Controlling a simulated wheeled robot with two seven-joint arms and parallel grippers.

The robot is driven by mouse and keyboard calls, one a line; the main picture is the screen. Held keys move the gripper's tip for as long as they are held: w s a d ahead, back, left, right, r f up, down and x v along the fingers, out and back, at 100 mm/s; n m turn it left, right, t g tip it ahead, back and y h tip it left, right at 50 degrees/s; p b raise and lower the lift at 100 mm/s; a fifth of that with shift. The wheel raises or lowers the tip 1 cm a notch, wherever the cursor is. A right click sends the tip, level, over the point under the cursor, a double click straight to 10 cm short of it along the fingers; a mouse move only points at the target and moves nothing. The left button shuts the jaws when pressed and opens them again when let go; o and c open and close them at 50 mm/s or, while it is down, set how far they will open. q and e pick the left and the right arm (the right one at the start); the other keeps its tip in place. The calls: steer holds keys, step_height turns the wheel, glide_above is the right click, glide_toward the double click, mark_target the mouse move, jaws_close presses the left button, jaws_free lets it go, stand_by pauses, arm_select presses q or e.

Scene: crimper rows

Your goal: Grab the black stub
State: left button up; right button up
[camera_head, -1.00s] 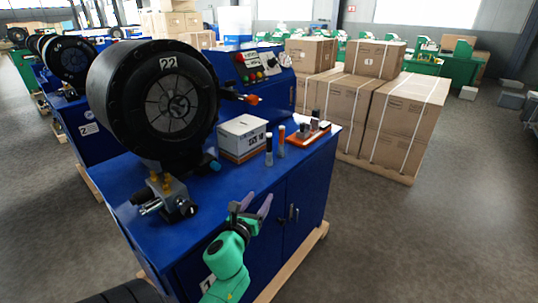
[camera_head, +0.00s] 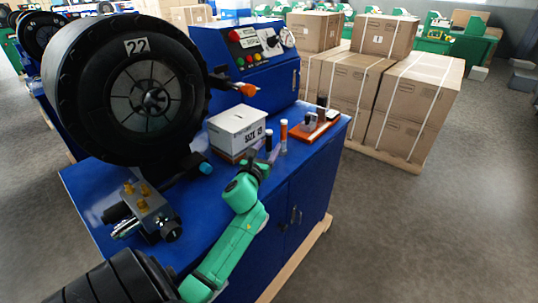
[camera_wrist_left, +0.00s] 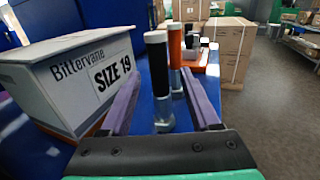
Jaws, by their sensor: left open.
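The black stub (camera_head: 268,140) stands upright on the blue bench top (camera_head: 215,215), just right of the white box. In the left wrist view the black stub (camera_wrist_left: 158,72) has a white top, a black upper part and a clear-silver lower part. My left gripper (camera_head: 264,154) is open, its arm reaching in from below. In the left wrist view its purple fingers (camera_wrist_left: 160,76) lie on both sides of the black stub, with visible gaps. No grip on it shows. My right gripper is not in view.
A white box (camera_head: 238,130) marked SIZE 19 stands close left of the stub. An orange stub (camera_head: 283,133) stands just behind it. An orange tray (camera_head: 298,134) with small pieces lies further right. A large black crimper head (camera_head: 75,95) and a metal fitting (camera_head: 155,222) occupy the left.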

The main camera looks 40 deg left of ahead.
arm_select(q)
steer(key=b+x, duration=0.1)
steer(key=x, duration=0.3)
steer(key=shift+w, duration=0.15)
steer(key=shift+w+a, duration=0.1)
steer(key=shift+w, duration=0.1)
steer(key=shift+s, duration=0.1)
jaws_close()
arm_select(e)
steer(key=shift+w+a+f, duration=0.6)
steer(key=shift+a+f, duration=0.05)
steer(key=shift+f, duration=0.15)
